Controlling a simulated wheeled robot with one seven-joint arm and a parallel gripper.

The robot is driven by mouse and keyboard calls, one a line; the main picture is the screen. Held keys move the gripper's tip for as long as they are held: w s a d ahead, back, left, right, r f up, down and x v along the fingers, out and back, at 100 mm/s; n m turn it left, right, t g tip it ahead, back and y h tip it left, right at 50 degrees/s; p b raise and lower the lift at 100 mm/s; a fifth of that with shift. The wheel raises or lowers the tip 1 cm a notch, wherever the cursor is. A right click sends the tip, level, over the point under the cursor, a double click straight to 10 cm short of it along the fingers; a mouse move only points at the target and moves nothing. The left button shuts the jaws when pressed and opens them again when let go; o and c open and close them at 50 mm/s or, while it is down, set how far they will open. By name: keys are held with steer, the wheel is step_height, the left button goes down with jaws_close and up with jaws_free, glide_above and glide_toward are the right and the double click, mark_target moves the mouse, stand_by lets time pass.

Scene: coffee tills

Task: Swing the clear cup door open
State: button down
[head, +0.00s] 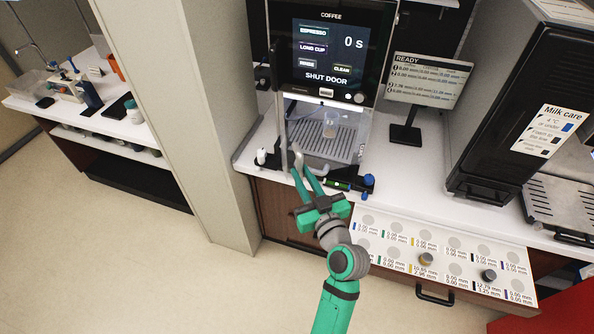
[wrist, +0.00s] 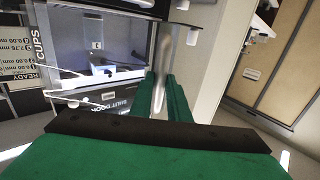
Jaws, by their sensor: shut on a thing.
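The coffee machine (head: 329,50) stands on the white counter, its screen reading "SHUT DOOR". The clear cup door (head: 310,122) is a see-through panel below the screen, and a small clear cup (head: 331,126) shows behind it over the drip grate. An upright metal handle (head: 284,130) is at the door's left side. My gripper (head: 297,163) reaches up from the front with its green fingers at the handle's lower part. In the wrist view, the fingers (wrist: 163,92) are shut on the pale handle (wrist: 164,55). I cannot tell exactly how far the door stands ajar.
A tall beige panel (head: 209,110) rises close on the left. A small monitor (head: 429,80) stands to the right. A labelled drawer (head: 445,262) sits out at lower right.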

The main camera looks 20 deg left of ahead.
steer(key=shift+s+d+f, duration=0.1)
steer(key=shift+s+d, duration=0.2)
steer(key=shift+d, duration=0.45)
steer(key=shift+s+d, duration=0.25)
steer(key=shift+d, duration=0.45)
steer(key=shift+s+d, duration=0.3)
steer(key=shift+d, duration=0.6)
steer(key=shift+s+d, duration=0.3)
steer(key=shift+d, duration=0.6)
steer(key=c, duration=1.6)
jaws_free()
steer(key=shift+a, duration=0.15)
steer(key=v, duration=1.1)
steer(key=shift+a, duration=0.1)
